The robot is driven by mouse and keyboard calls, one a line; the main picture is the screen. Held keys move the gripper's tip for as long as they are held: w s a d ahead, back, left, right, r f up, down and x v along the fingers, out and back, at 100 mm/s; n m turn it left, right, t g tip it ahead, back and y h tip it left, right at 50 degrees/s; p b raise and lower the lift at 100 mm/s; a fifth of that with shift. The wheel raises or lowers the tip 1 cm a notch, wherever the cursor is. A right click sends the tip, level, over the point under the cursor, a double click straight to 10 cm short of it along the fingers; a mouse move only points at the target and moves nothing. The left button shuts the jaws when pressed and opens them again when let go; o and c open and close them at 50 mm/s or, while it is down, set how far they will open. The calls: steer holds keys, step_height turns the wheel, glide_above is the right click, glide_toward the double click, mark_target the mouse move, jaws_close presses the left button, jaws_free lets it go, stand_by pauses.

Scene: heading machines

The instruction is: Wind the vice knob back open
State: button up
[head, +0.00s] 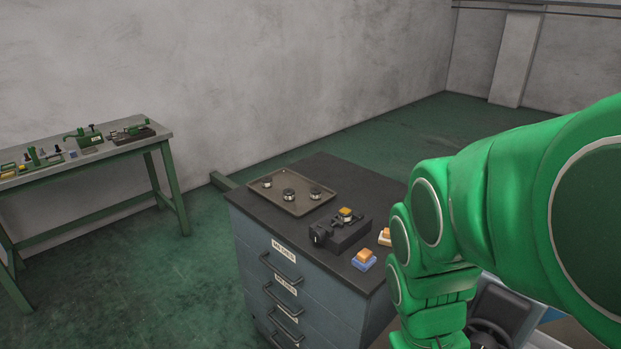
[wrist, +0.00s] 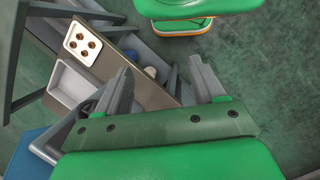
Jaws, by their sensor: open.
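The dark vice (head: 344,234) sits on top of the drawer cabinet in the head view. Its knob (head: 319,237) appears to be the round dark part at its left front end. A small piece with a yellow top (head: 346,212) sits at the vice's upper side; whether it is clamped I cannot tell. My gripper (wrist: 160,66) shows in the wrist view with its two grey fingers spread apart and nothing between them. In the head view my green arm hangs right of the cabinet, away from the vice, and the fingers are out of sight. The vice is not visible in the wrist view.
A tray (head: 281,207) with round parts lies behind the vice. An orange-and-blue block (head: 364,260) and another block (head: 384,237) sit beside it. A green workbench (head: 95,155) stands left. In the wrist view, a white holed block (wrist: 83,43) sits near a grey bin (wrist: 72,88).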

steer(key=w+d+f+n+t+h, duration=0.1)
steer(key=w+f+n+h, duration=0.45)
steer(key=w, duration=0.55)
steer(key=w+d+f+n+t+h, duration=0.15)
steer(key=w+f+n+h, duration=0.4)
steer(key=w, duration=0.55)
steer(key=n+t, duration=0.8)
steer(key=t, duration=0.6)
glide_toward(315, 238)
steer(key=shift+y, duration=0.4)
steer(key=shift+r+x, duration=0.2)
steer(key=shift+x, duration=2.15)
steer(key=shift+r+x, duration=0.2)
steer(key=shift+x, duration=2.2)
steer(key=shift+s+d, duration=0.15)
steer(key=shift+d, duration=0.05)
steer(key=c, duration=1)
steer(key=shift+c, duration=0.2)
